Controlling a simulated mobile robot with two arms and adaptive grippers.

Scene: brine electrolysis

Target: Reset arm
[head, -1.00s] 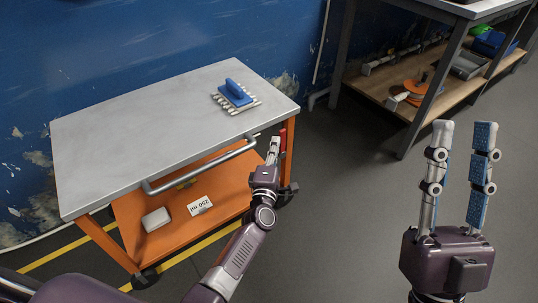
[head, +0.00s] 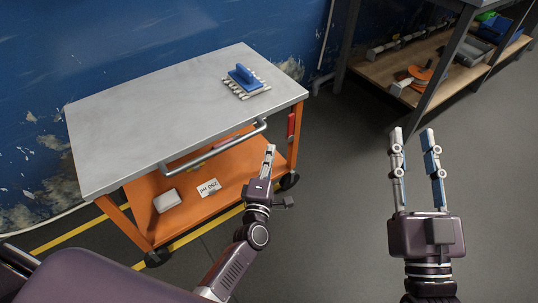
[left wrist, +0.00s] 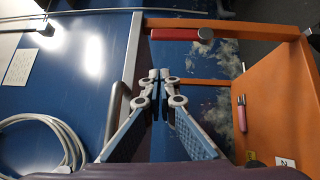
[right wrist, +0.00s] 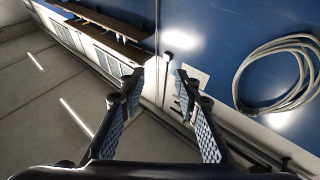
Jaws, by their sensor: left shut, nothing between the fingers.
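My left gripper (head: 268,149) is shut and empty. In the head view it points up in front of the cart's right end, just below the handle bar (head: 215,147); I cannot tell whether they touch. In the left wrist view its fingertips (left wrist: 160,74) meet. My right gripper (head: 411,136) is open and empty, upright over bare floor at the right. In the right wrist view its fingertips (right wrist: 158,80) stand apart with nothing between them.
The cart has a grey top (head: 150,120) holding a blue-handled object (head: 243,77) on a pale rack. Its orange lower shelf (head: 235,195) holds a white block (head: 167,200) and a label card (head: 209,187). A workbench (head: 440,75) stands back right. Floor between is clear.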

